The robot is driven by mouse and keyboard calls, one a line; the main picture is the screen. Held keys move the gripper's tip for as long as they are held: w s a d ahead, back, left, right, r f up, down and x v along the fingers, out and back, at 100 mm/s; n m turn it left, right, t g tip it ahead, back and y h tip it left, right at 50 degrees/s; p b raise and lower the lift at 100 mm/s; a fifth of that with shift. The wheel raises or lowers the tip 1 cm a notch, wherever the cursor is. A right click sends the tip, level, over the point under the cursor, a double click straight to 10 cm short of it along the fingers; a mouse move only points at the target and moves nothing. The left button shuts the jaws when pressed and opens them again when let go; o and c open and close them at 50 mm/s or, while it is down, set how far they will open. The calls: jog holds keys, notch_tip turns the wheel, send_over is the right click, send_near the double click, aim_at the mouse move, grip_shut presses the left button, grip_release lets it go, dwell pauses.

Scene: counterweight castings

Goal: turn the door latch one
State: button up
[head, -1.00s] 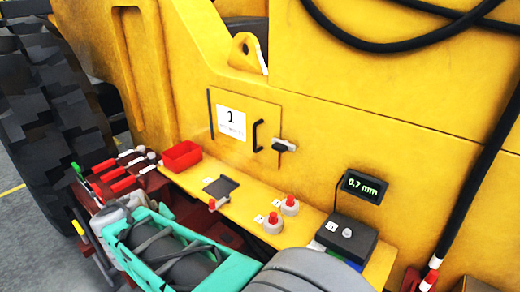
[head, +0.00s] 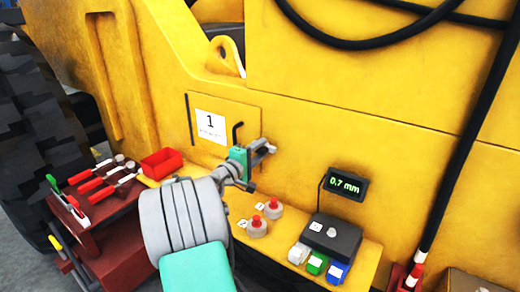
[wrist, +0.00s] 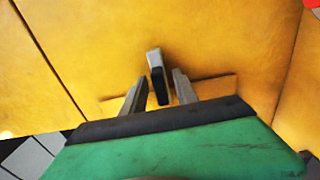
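The door marked 1 (head: 188,130) is a closed yellow panel with a white label and a black pull handle (head: 236,132). The latch sits at the door's right edge and is largely hidden behind my gripper (head: 262,150) in the head view. In the wrist view the latch (wrist: 156,70) shows as a dark lever with a grey end. The two fingers of my gripper (wrist: 157,92) are apart, one on each side of the lever. A narrow gap seems to show on both sides, so the lever does not look clamped.
A yellow ledge below the door carries a red bin (head: 161,163), two red buttons (head: 273,208) and a dark box (head: 332,237). A display (head: 346,185) reads 0.7 mm. A red bench with red-handled tools (head: 95,185) stands left. Black hoses hang right.

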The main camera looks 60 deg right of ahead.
grip_shut()
dwell(0.3)
jog(key=shift+d, duration=0.1)
